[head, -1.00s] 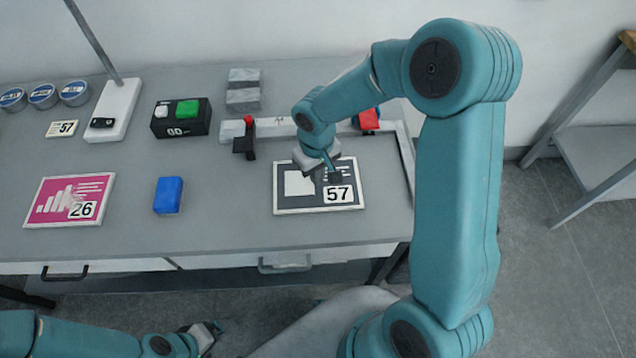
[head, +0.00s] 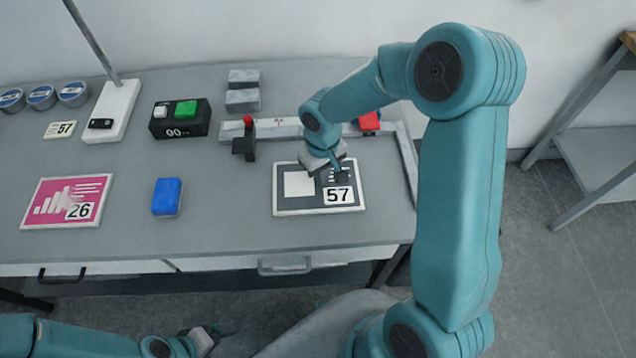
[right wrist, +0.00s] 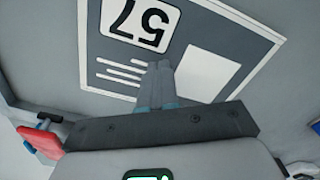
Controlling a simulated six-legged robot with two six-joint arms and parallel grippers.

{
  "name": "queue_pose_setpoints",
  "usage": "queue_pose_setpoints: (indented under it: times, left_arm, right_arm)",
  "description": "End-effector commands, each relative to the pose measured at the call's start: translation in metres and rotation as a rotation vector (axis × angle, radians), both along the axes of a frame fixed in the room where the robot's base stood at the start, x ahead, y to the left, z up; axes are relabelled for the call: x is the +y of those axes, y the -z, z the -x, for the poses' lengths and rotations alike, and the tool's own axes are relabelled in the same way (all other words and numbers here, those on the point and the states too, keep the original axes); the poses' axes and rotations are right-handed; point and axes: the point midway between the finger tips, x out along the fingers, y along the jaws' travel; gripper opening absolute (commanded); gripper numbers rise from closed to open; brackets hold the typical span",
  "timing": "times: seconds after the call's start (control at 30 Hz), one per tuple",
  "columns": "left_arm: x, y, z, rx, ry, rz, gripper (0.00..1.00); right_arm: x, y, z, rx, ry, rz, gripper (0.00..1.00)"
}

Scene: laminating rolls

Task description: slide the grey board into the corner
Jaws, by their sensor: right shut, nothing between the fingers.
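The grey board (head: 298,205), dark grey with a pale border and the number 57, lies flat on the table. A pale L-shaped fence (head: 407,160) runs behind it and along its right, forming a corner; the board is apart from both sides. My right gripper (head: 337,172) is shut with nothing between its fingers, over the board's right part. In the right wrist view its fingertips (right wrist: 158,72) point down at the board (right wrist: 215,35), at or just above its surface; contact is unclear. My left gripper (head: 216,333) is low at the front, too small to read.
A red-knobbed black clamp (head: 245,142) and a red piece (head: 369,121) are at the back fence, the latter partly behind my right arm. A blue block (head: 167,197) and a pink board (head: 62,205) lie left. The table between block and grey board is clear.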

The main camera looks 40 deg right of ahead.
Motion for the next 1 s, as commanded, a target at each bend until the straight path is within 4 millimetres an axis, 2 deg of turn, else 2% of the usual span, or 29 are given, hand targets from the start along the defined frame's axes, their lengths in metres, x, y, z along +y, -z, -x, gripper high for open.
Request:
queue_pose_setpoints:
  times: [1.0]
  left_arm:
    - [0.0,-0.002,0.0,0.0,0.0,0.0,0.89]
  right_arm:
    - [-0.037,0.003,0.001,0.006,0.0,0.0,0.0]
